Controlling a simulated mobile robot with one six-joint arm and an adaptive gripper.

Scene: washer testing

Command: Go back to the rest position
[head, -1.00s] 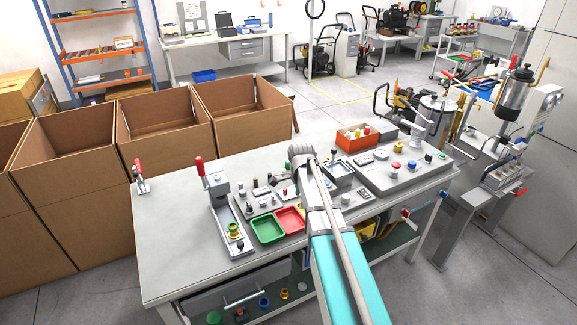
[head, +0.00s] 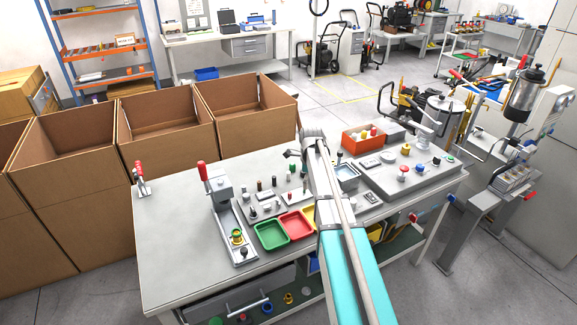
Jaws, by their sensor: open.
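My arm reaches from the bottom edge up over the grey workbench (head: 170,240), its grey wrist in front of the bench's back edge. Part of my gripper (head: 292,153) shows as a small dark piece left of the wrist. It is open, and I see nothing held in it; the rest is hidden behind the wrist. Below and left of the wrist are a green tray (head: 271,235), a red tray (head: 297,225) and a partly covered yellow tray (head: 310,212). A fixture with a red handle (head: 203,171) stands left of them.
An orange bin (head: 363,143) and a grey panel with coloured knobs (head: 405,178) are right of my arm. Open cardboard boxes (head: 165,139) line the bench's far left side. A metal stand (head: 482,205) is at the right. The bench's left part is mostly clear.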

